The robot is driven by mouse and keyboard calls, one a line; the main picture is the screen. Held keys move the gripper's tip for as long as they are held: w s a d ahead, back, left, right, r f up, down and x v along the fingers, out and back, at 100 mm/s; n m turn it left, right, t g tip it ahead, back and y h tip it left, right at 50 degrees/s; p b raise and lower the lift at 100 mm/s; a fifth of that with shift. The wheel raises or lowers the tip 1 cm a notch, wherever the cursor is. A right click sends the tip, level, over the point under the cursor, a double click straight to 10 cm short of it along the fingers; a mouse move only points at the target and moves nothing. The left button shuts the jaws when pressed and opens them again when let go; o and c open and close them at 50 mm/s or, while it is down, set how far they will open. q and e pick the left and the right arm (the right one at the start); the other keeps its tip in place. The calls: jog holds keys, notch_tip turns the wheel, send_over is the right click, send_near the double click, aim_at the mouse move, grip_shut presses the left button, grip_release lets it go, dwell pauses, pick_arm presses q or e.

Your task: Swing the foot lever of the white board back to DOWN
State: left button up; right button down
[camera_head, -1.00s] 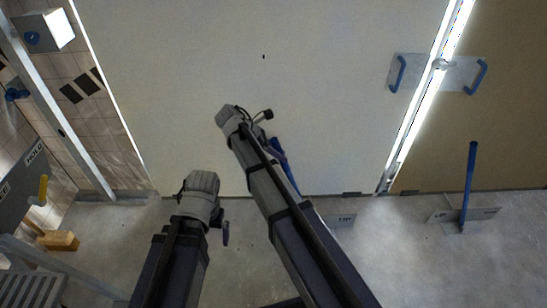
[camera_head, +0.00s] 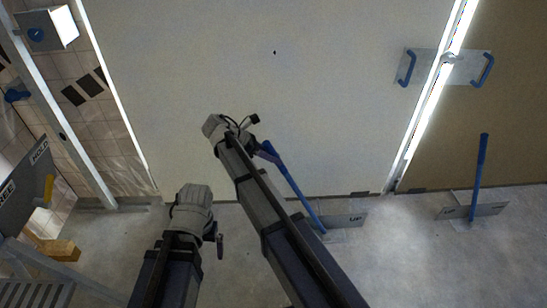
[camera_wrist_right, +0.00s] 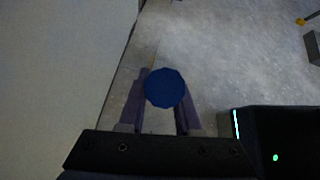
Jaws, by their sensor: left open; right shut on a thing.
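The large white board (camera_head: 330,90) fills the middle of the head view. Its blue foot lever (camera_head: 295,188) leans to the left from a floor plate (camera_head: 347,220) marked UP at the board's lower edge. My right gripper (camera_head: 262,150) is shut on the lever's upper end. In the right wrist view, the lever's round blue end (camera_wrist_right: 165,88) sits between the purple fingers of that gripper (camera_wrist_right: 160,105). My left gripper (camera_head: 220,243) is open and empty, low over the floor left of the lever; its fingers are partly hidden.
A brown board (camera_head: 510,110) with a similar blue lever (camera_head: 479,175) stands at right, beyond a bright gap. Blue handles (camera_head: 407,68) sit near the gap. At left are a HOLD/FREE panel (camera_head: 25,190), a yellow block (camera_head: 60,250) and a grey rail (camera_head: 65,125).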

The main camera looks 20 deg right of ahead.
jog(key=shift+a+f, duration=0.15)
jog(key=shift+a, duration=0.2)
jog(key=c, duration=0.9)
grip_release()
jog(key=shift+w+a, duration=0.1)
jog(key=o, duration=0.3)
jog(key=shift+a+r+p, duration=0.15)
jog(key=shift+r+p, duration=0.2)
jog(key=shift+r, duration=0.05)
jog(key=p+v, duration=0.4)
jog(key=v, duration=0.3)
jog(key=shift+f, duration=0.15)
